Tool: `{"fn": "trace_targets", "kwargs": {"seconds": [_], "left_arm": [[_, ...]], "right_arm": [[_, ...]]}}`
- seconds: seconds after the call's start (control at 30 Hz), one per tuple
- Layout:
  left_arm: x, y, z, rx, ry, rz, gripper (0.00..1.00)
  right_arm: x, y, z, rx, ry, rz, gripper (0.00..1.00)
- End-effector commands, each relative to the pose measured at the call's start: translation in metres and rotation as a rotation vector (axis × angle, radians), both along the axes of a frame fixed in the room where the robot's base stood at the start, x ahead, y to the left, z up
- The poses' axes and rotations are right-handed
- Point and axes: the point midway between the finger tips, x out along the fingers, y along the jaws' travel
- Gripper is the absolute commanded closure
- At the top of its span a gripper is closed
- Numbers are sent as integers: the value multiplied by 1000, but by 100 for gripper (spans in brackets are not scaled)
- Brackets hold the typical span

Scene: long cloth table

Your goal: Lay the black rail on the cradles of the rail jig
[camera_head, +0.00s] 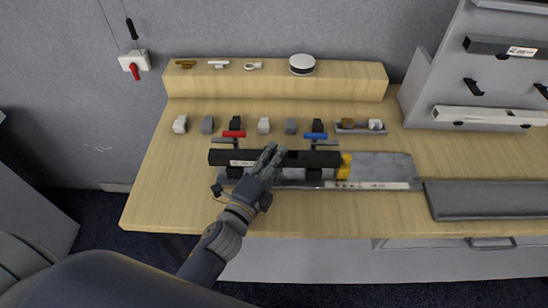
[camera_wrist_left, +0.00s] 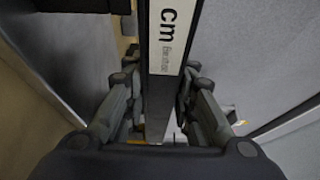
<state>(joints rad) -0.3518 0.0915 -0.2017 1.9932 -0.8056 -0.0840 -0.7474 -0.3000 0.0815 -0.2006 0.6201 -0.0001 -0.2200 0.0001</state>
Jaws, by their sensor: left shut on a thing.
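The black rail (camera_head: 312,158) with a white label lies left to right over the rail jig, above its dark cradles (camera_head: 314,173). I cannot tell whether it touches them. The jig's grey base plate (camera_head: 385,168) carries a yellow block (camera_head: 345,166) at the rail's right end. My left gripper (camera_head: 271,158) is shut on the rail near its middle. In the left wrist view the rail (camera_wrist_left: 158,100) runs between the fingers of my left gripper (camera_wrist_left: 157,115), its white label facing the camera. My right gripper is not in view.
A red-handled clamp (camera_head: 234,134) and a blue-handled clamp (camera_head: 314,136) stand behind the rail. Several small blocks (camera_head: 264,125) line the table behind them. A grey slab (camera_head: 487,200) lies right of the jig, and a grey rack (camera_head: 440,75) stands at the back right.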

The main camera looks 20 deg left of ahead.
Motion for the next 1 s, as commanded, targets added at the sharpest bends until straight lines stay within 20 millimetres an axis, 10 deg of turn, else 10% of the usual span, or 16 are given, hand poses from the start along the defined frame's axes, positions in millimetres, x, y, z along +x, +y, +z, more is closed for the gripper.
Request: {"fn": "trace_targets", "kwargs": {"seconds": [0.1,0.13,0.2,0.67,1.0], "left_arm": [[0,0,-5,6,3,0,100],[0,0,-4,6,3,0,69],[0,0,-4,6,4,1,53],[-6,1,-4,4,4,1,52],[-57,9,-5,2,8,2,52]], "right_arm": [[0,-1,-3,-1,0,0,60],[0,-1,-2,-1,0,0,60],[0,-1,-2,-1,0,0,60],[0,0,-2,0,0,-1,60],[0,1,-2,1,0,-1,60]]}}
